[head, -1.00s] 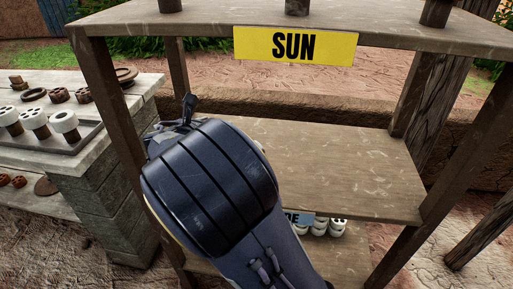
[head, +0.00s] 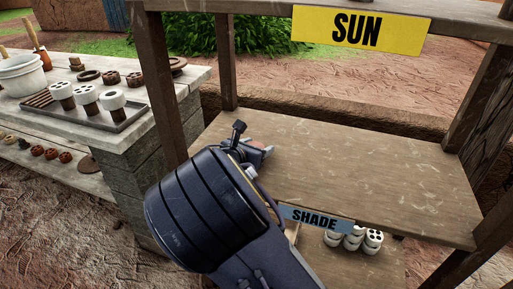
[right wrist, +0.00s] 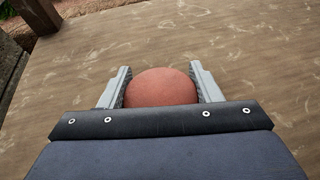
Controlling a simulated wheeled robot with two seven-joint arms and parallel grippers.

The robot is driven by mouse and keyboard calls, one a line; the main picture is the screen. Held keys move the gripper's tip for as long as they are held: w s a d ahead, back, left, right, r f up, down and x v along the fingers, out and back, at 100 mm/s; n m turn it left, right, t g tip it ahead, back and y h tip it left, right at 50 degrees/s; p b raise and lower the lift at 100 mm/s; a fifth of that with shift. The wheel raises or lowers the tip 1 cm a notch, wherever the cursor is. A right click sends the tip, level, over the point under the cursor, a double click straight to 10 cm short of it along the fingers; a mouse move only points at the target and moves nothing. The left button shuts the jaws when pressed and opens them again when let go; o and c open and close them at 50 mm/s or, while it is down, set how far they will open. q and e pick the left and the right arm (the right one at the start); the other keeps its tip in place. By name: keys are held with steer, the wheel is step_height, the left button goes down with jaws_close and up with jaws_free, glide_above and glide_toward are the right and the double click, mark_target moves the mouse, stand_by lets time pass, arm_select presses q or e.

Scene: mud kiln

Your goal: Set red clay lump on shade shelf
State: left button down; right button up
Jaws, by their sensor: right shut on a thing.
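The red clay lump (right wrist: 161,88) is a round reddish ball between the two fingers of my right gripper (right wrist: 161,84) in the right wrist view. The gripper is shut on it. In the head view my right gripper (head: 257,152) is over the left part of the shade shelf (head: 350,170), and only a small reddish bit of the lump (head: 256,144) shows. The shelf is a bare wooden board with a blue SHADE sign (head: 315,219) on its front edge. I cannot tell whether the lump touches the board. My left gripper is not in view.
A yellow SUN sign (head: 361,31) hangs on the upper board. White holed pieces (head: 353,239) sit below the shade shelf. Wooden posts (head: 163,95) frame the rack. At left, a stone bench (head: 150,140) holds a tray, clay rings and a white bucket (head: 22,75). The shade board's right side is clear.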

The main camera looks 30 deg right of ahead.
steer(key=shift+f, duration=0.15)
steer(key=o, duration=1.2)
steer(key=shift+a+r, duration=0.25)
steer(key=shift+r, duration=0.05)
steer(key=p+v, duration=0.3)
steer(key=v, duration=0.7)
steer(key=shift+s+a+r+p, duration=0.15)
steer(key=shift+s+a+p, duration=0.1)
steer(key=shift+p, duration=0.1)
steer(key=shift+s+a, duration=0.2)
steer(key=shift+a, duration=0.15)
